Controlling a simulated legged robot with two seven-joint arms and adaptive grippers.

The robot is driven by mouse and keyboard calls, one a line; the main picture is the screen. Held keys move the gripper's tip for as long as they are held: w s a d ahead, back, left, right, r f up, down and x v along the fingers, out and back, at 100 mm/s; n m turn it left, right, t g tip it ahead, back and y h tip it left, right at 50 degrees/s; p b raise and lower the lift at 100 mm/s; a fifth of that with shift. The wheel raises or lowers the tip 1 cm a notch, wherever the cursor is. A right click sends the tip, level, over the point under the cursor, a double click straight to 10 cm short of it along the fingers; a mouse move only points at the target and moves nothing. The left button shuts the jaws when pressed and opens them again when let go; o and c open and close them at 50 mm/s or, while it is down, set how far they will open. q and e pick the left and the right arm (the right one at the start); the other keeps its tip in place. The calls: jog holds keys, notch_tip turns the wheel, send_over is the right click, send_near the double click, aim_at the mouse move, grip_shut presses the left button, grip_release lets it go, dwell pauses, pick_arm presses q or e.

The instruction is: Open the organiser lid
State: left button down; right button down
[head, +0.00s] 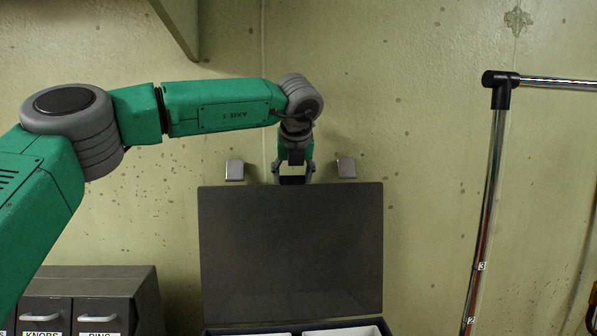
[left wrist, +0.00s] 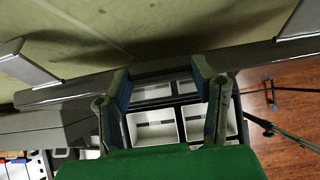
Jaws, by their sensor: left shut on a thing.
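The organiser's dark grey lid (head: 291,255) stands raised, nearly upright, in the middle of the head view. The organiser's body (head: 212,331) shows only as a strip at the bottom edge, with pale compartments inside. My left gripper (head: 294,174) is at the middle of the lid's top edge, shut on the lid; the lid hides its fingertips in the head view. In the left wrist view its two fingers (left wrist: 160,82) stand either side of a stretch of the lid's edge (left wrist: 75,94), with pale compartments (left wrist: 155,130) visible beyond. My right gripper is not in view.
Two small grey brackets (head: 235,170) (head: 346,167) sit on the wall behind the lid, flanking my gripper. A dark drawer cabinet (head: 100,283) with labelled drawers stands at lower left. A chrome pipe frame (head: 486,205) stands at right.

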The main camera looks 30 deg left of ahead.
pick_arm(q)
jog(key=shift+w+r, duration=0.1)
dwell(0.3)
jog(key=c, duration=0.6)
grip_release()
jog(key=shift+c, duration=0.2)
jog(key=shift+r, duration=0.1)
jog(key=v, duration=1.2)
jog(key=shift+a, duration=0.1)
